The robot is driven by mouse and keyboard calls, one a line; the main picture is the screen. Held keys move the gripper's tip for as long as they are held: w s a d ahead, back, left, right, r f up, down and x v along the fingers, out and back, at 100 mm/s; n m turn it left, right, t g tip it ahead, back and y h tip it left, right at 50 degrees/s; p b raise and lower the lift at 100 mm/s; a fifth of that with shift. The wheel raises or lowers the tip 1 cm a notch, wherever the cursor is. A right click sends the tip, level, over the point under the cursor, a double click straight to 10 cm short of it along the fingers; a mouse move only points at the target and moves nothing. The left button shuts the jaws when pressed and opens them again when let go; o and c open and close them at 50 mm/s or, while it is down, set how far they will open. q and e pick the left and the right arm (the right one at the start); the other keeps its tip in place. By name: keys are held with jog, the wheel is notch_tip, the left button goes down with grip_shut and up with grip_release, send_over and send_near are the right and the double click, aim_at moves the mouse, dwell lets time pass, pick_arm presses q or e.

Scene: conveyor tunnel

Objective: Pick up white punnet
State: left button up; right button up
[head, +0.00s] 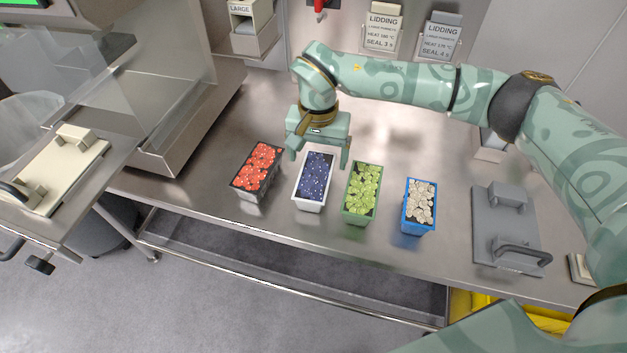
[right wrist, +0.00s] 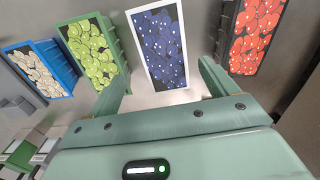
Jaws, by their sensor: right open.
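The white punnet (head: 311,205), filled with dark blue berries, stands on the steel table in the middle of a row of punnets. It also shows in the right wrist view (right wrist: 172,84), between and beyond my fingers. My right gripper (head: 319,158) is open above the far end of the white punnet, with one finger toward each long side. In the wrist view the fingers (right wrist: 160,78) look apart from the punnet, with nothing between them. I cannot tell the exact height. My left gripper is not in view.
A black punnet of red fruit (head: 256,170) stands close on the left. A green punnet (head: 360,193) stands close on the right, with a blue punnet (head: 418,206) beyond it. A grey plate with a handle (head: 505,225) lies at the right. The table's front edge is near.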

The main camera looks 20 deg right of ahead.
aim_at(315, 175)
notch_tip(315, 175, down, 5)
jog(key=shift+r+b, duration=0.15)
jog(key=shift+b, duration=0.4)
jog(key=f+b, duration=0.1)
jog(key=f, duration=0.1)
jog(key=f+b, duration=0.1)
jog(key=f, duration=0.2)
jog(key=shift+w+a, duration=0.2)
jog(key=shift+r, duration=0.15)
jog(key=c, duration=1.1)
